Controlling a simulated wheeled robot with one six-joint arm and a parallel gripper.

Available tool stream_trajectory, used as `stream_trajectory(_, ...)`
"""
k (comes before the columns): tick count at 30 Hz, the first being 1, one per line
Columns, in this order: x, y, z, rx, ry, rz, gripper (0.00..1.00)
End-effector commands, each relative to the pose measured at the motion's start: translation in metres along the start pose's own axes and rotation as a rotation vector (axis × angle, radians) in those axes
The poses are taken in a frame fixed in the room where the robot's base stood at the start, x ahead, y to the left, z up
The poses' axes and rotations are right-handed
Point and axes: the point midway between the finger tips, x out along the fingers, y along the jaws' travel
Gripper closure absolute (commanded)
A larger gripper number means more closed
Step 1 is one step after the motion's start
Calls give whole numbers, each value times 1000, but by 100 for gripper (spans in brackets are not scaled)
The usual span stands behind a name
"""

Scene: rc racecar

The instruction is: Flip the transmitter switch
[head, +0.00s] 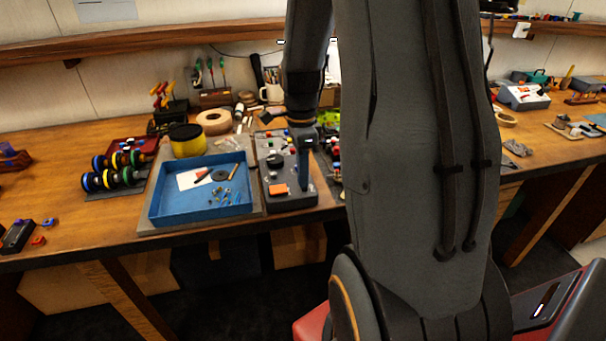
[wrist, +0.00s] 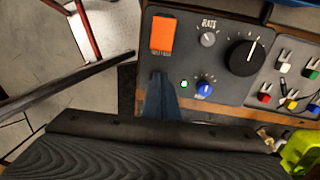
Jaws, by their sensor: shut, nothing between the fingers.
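The transmitter is a dark grey box (head: 268,173) on the workbench, right of the blue tray. Its orange switch (head: 278,190) is near the front edge; in the wrist view the orange switch (wrist: 163,34) is at the panel's left, with a small lit green light (wrist: 184,84) below it. My gripper (head: 304,186) points down over the right part of the box, to the right of the orange switch. In the wrist view my blue gripper fingers (wrist: 157,85) are together and empty, below the switch and apart from it in the picture. I cannot tell whether they touch the panel.
The panel has a large black knob (wrist: 244,57), a grey knob (wrist: 208,39) and a blue knob (wrist: 205,89). A second panel with coloured toggles (wrist: 287,68) adjoins it. The blue tray (head: 163,205) holds small parts. Wheels (head: 97,181) stand farther left.

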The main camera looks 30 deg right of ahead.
Motion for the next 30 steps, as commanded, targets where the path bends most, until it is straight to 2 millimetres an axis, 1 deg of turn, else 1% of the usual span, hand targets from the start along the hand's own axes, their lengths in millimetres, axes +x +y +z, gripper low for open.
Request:
stream_trajectory(1,6,14,0,0,-1,38,100)
stream_trajectory(5,-11,12,0,-1,-1,27,100)
stream_trajectory(13,-56,0,0,-1,0,-6,100)
stream_trajectory(21,-110,-2,-1,-1,0,-7,100)
stream_trajectory(25,-127,-2,-1,-1,0,-6,100)
stream_trajectory(30,-138,-1,-1,-1,0,-4,100)
